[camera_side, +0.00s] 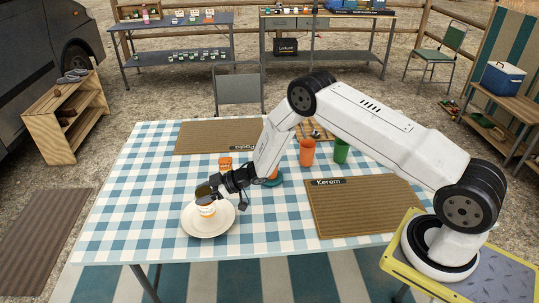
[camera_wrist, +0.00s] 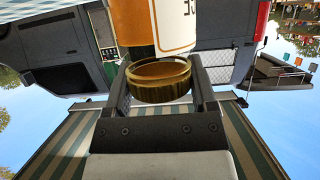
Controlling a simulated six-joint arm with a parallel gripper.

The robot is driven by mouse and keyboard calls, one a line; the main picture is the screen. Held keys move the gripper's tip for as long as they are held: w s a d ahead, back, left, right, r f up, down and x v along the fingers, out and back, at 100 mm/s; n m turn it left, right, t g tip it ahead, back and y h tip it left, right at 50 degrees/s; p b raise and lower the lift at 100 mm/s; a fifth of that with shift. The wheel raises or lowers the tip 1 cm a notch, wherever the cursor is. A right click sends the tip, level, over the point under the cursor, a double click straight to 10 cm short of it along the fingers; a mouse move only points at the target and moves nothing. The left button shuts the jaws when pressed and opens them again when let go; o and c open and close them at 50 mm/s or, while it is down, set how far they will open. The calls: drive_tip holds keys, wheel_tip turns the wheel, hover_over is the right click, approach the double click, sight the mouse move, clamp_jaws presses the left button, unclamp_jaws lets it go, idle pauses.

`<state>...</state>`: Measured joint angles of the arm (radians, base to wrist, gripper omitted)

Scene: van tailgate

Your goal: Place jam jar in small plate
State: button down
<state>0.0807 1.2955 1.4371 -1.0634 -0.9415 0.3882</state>
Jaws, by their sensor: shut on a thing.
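My gripper (camera_side: 208,190) is shut on the jam jar (camera_side: 206,210), at the left front of the table. In the wrist view the jar's gold lid (camera_wrist: 160,82) sits between the two fingers, with its orange and white label (camera_wrist: 155,25) beyond. A pale round plate (camera_side: 226,225) lies under the jar in the side view. I cannot tell whether the jar touches it. A smaller teal plate (camera_side: 274,182) is partly hidden behind my wrist, with something orange at it.
An orange-labelled jar (camera_side: 225,164) stands behind my gripper. An orange cup (camera_side: 307,152) and a green cup (camera_side: 341,150) stand farther right. Woven mats (camera_side: 365,212) lie at the right and back (camera_side: 195,137). The checked tablecloth (camera_side: 130,215) is clear left of the pale plate.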

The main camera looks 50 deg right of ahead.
drive_tip(key=shift+w+f, duration=0.1)
drive_tip(key=shift+f, duration=1.45)
drive_tip(key=shift+f, duration=0.15)
unclamp_jaws()
drive_tip(key=v, duration=1.2)
